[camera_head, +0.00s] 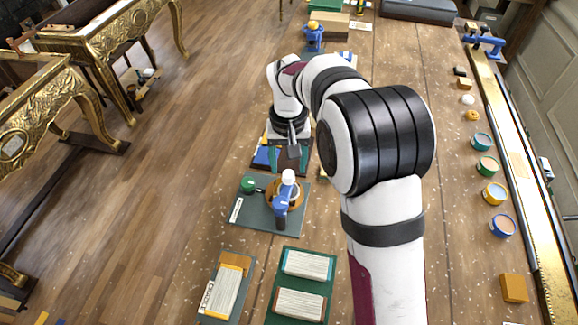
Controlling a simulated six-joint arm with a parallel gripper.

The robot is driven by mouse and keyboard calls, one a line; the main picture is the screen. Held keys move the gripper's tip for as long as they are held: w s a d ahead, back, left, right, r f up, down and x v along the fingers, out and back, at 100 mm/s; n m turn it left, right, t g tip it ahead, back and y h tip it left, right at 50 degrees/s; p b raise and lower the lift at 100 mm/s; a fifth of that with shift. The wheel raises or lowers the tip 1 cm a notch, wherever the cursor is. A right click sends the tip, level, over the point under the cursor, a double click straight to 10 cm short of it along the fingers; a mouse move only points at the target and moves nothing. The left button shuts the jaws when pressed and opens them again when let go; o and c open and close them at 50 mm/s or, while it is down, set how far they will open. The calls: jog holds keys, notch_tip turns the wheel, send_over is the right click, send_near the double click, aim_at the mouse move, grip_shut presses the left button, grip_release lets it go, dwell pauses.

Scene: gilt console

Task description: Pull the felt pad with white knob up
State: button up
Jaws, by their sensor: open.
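A white knob (288,177) stands up from a small group on a dark grey-green mat (263,222). A brown-orange round piece (270,194) shows beneath and beside it, and a blue piece (281,203) stands close in front. I cannot tell which of these the knob is fixed to, and the felt is not clearly visible. A green ball-shaped knob (248,185) is just to the left on the same mat. My gripper (289,160) is open and points down beyond the white knob, over a blue and yellow patterned area. I see nothing held between its fingers.
Two sample boards (303,264) (228,288) lie at the near edge. Small paint pots (494,193) line the right side beside a long gilt rail (520,160). An orange block (513,288) sits near right. A blue clamp (313,35) stands at the far end.

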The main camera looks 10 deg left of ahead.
aim_at(288, 179)
jog(key=shift+f, duration=1.25)
jog(key=shift+c, duration=0.3)
grip_shut()
